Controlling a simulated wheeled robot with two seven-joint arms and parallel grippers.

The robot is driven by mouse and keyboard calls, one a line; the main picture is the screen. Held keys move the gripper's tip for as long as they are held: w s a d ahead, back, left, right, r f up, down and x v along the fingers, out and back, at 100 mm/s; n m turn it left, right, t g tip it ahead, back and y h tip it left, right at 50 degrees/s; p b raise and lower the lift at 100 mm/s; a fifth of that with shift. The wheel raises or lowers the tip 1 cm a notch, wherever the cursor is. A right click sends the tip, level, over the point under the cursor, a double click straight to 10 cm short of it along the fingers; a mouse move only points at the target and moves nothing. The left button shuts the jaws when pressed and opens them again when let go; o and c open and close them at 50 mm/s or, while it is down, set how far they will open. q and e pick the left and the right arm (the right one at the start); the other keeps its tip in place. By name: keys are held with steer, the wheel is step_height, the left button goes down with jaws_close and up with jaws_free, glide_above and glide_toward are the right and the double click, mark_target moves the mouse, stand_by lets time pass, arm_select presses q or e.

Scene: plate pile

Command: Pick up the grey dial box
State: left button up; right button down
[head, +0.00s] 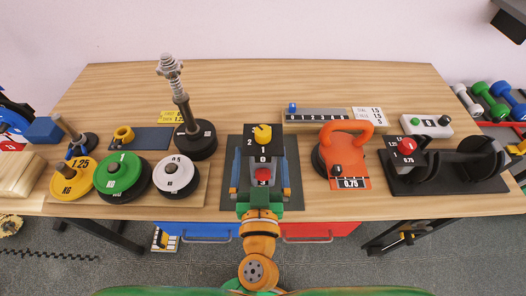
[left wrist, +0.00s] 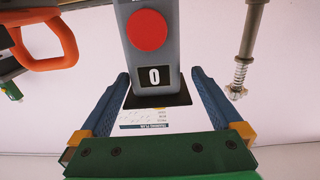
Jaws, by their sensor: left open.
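The grey dial box (head: 263,160) stands on a dark mat (head: 229,196) at the middle of the table. Its dark top carries a yellow dial with the numbers 2, 1 and 0, and its near face has a red button and a "0" label. My left gripper (head: 261,183) is open, with one blue finger on each side of the box. In the left wrist view the grey box (left wrist: 172,70) lies between the spread fingers (left wrist: 157,84), with gaps visible on both sides. I cannot tell how deep the box sits between them. My right gripper is not in view.
Left are yellow (head: 73,179), green (head: 123,178) and white (head: 176,175) weight plates and a tall post (head: 182,110). Right are an orange kettlebell (head: 346,140) with a 0.75 tag and a black stand (head: 440,180). A slider panel (head: 318,114) lies behind. Bare wood separates these groups.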

arm_select(q)
steer(key=w+p, duration=0.1)
steer(key=w+r+p, duration=0.1)
steer(key=w+p, duration=0.1)
steer(key=w, duration=0.1)
steer(key=shift+w+d+r, duration=0.1)
steer(key=shift+d+r, duration=0.05)
steer(key=shift+d, duration=0.15)
steer(key=shift+w+f, duration=0.3)
steer(key=shift+w, duration=0.35)
steer(key=shift+w+f, duration=0.25)
steer(key=shift+w, duration=0.35)
steer(key=shift+s, duration=0.2)
steer(key=c, duration=0.6)
steer(key=shift+r, duration=0.1)
jaws_close()
